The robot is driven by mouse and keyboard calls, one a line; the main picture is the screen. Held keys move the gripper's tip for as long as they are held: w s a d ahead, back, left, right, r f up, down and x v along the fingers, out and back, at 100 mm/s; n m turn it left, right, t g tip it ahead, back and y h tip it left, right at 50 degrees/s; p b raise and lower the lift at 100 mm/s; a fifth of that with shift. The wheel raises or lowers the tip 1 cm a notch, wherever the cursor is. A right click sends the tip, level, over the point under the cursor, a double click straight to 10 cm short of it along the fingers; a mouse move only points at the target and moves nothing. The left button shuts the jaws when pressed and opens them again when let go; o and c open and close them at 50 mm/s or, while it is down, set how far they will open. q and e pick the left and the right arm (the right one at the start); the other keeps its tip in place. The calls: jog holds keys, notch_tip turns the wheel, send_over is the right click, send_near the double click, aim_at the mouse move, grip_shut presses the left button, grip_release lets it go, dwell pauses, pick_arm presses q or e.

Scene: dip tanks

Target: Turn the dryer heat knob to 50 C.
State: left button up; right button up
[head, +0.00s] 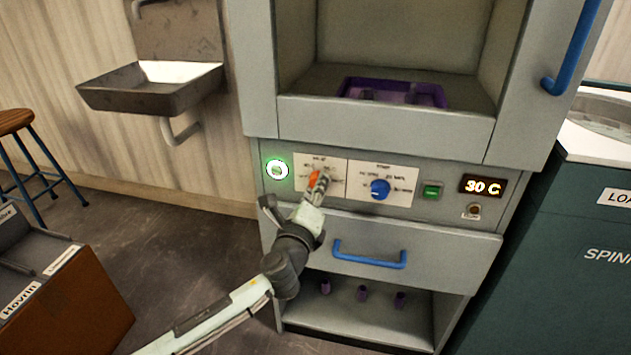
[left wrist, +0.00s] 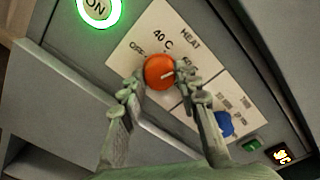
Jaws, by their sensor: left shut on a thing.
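The orange heat knob (head: 314,178) sits on the white HEAT panel at the left of the dryer's control strip. My left gripper (head: 319,184) reaches it from the front and is shut on it. In the left wrist view the knob (left wrist: 157,70) is between the two fingers, and its white mark points to the right of that picture. The labels 40 C and OFF are readable there; the label behind the right finger is partly hidden. The dryer display (head: 483,187) reads 30 C. My right gripper is not in view.
A blue knob (head: 380,189) and a green button (head: 431,192) are to the right of the heat knob. A lit green ON ring (head: 277,169) is to its left. Below is a drawer with a blue handle (head: 369,255). A purple tray (head: 436,93) sits in the dryer chamber.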

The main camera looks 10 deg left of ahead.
pick_arm(q)
jog(key=shift+m, duration=1)
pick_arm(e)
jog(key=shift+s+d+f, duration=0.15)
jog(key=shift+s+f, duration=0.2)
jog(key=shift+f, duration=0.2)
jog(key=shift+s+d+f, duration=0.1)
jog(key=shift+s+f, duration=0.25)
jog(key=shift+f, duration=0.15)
pick_arm(q)
jog(key=o, duration=1.2)
jog(key=shift+c, duration=0.2)
jog(key=shift+s, duration=0.1)
jog(key=s, duration=1.1)
jog(key=shift+s+r, duration=0.15)
jog(key=shift+s, duration=0.25)
jog(key=shift+d, duration=0.1)
